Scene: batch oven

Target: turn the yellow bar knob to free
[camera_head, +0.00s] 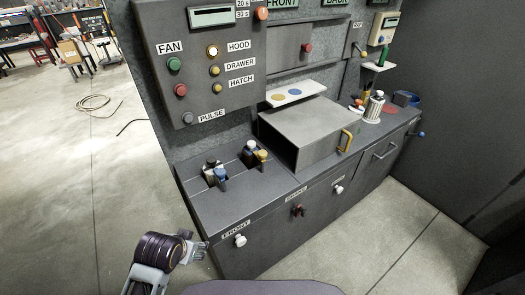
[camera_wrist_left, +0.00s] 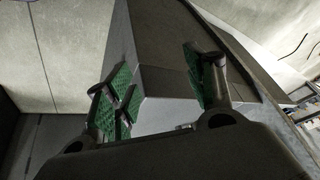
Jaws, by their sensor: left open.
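The yellow bar knob (camera_head: 262,155) sits on the top of the dark counter, at the base of a switch with a white top. A blue bar knob (camera_head: 220,175) stands to its left. My left gripper (camera_head: 200,250) is low in front of the counter's left front corner, well below and apart from the yellow knob. In the left wrist view its two green-padded fingers (camera_wrist_left: 160,85) are spread with nothing between them. The yellow knob cannot be made out in the left wrist view. My right gripper is not in view.
A grey box with a yellow handle (camera_head: 346,140) stands on the counter (camera_head: 238,200) right of the knobs. A button panel (camera_head: 200,60) rises behind. The floor at left is mostly clear.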

